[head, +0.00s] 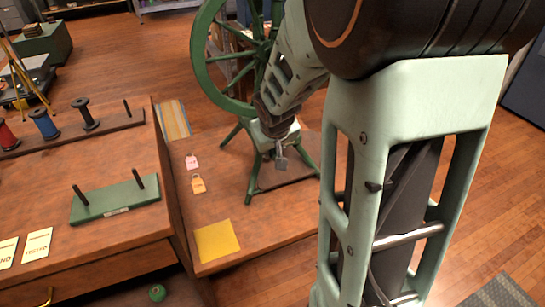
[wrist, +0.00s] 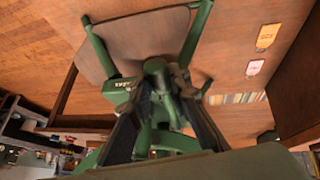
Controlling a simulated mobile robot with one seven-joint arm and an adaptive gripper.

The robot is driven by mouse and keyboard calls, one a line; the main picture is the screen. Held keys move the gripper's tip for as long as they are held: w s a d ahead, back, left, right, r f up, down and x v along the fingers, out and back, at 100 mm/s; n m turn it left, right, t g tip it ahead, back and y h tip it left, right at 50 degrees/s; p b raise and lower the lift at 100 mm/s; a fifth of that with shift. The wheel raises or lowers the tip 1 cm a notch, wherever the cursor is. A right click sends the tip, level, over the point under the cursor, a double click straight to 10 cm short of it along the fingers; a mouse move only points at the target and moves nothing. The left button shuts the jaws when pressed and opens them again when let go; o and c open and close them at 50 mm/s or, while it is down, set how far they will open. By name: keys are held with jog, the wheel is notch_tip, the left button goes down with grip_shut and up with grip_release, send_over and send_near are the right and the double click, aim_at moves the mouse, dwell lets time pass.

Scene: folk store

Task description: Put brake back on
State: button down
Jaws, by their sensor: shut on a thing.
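A green spinning wheel (head: 197,52) stands on the wooden platform in the head view, its lower frame partly hidden by my arm. In the wrist view its green legs (wrist: 101,48) spread over a brown board (wrist: 130,45). A green rounded part (wrist: 154,66), which looks like the brake piece, sits between my dark fingers beside a small green label (wrist: 121,84). My gripper (wrist: 162,88) is shut on this part. In the head view my gripper (head: 272,118) is low at the wheel's frame, and its fingertips are hard to make out.
A pink tag (head: 192,162), an orange tag (head: 198,184) and a yellow sheet (head: 217,241) lie left of the wheel. A bench at left holds a green peg stand (head: 115,199) and a spool rack (head: 75,132). Wood floor (head: 130,60) lies open behind.

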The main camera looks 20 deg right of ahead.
jog(key=shift+f+t+b, duration=0.1)
jog(key=shift+t+b, duration=0.2)
jog(key=shift+b, duration=0.3)
jog(key=c, duration=1.8)
grip_release()
jog(key=shift+p, duration=0.4)
